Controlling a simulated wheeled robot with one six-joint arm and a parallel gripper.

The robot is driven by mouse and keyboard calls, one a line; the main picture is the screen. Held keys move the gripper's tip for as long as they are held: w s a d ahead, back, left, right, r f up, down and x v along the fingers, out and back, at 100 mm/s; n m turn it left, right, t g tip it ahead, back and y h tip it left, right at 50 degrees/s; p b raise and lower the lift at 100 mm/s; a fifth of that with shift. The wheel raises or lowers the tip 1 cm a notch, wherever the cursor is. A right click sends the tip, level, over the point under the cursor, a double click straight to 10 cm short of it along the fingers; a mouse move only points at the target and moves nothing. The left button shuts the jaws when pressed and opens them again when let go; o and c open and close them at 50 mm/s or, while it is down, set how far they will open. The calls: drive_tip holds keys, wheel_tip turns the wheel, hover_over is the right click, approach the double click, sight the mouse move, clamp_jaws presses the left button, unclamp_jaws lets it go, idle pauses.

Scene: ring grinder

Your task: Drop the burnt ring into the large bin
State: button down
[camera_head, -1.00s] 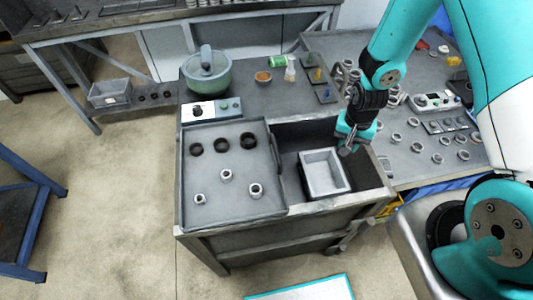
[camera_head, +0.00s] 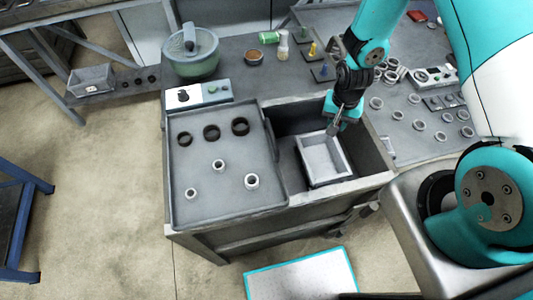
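Three dark rings lie in a row at the back of the grey tray (camera_head: 230,205): left (camera_head: 184,139), middle (camera_head: 211,132) and right (camera_head: 240,126). Three pale metal rings stand in front: left (camera_head: 191,194), middle (camera_head: 218,165) and right (camera_head: 251,181). I cannot tell which ring is the burnt one. A light grey open box (camera_head: 343,175) sits inside a larger dark open compartment (camera_head: 372,158) right of the tray; I cannot tell which is the large bin. My gripper (camera_head: 332,128) points down over the back of the box. Its fingertips are too small to read, and I see no ring in them.
A green grinder bowl (camera_head: 191,62), a control box (camera_head: 198,95), a brown dish (camera_head: 254,56) and a green can (camera_head: 268,37) stand behind the tray. The right table holds many loose rings and a panel (camera_head: 432,78). A small grey bin (camera_head: 92,79) sits on the left shelf.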

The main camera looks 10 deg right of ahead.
drive_tip(key=shift+f, duration=0.1)
drive_tip(key=c, duration=0.8)
unclamp_jaws()
drive_tip(key=shift+c, duration=0.2)
wheel_tip(320, 180, up, 18)
drive_tip(key=b, duration=0.3)
drive_tip(key=shift+f+b, duration=0.25)
drive_tip(key=shift+b, duration=0.05)
